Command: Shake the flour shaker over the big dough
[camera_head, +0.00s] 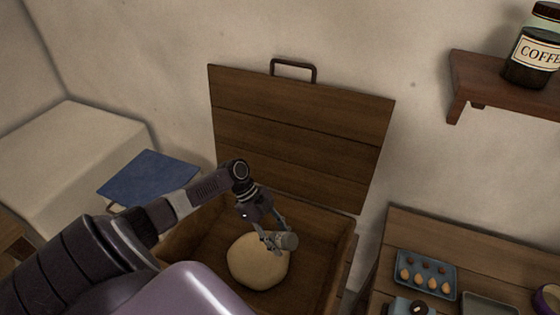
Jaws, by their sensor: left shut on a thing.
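The big dough (250,262) is a pale round ball inside an open wooden chest (330,262). My left gripper (276,238) reaches over the chest from the left. It is shut on the flour shaker (288,241), a small grey cylinder that is tilted on its side. In the picture the shaker overlaps the dough's upper right edge. The exact height between them is hard to tell. The shaker's holes cannot be made out. My right gripper is not in view.
The chest's raised lid (300,135) stands behind it against the wall. A wooden table (400,240) at right holds a blue tray (426,272) with several small items. A shelf (500,85) with a coffee jar (533,58) is at upper right. A blue board (148,178) lies at left.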

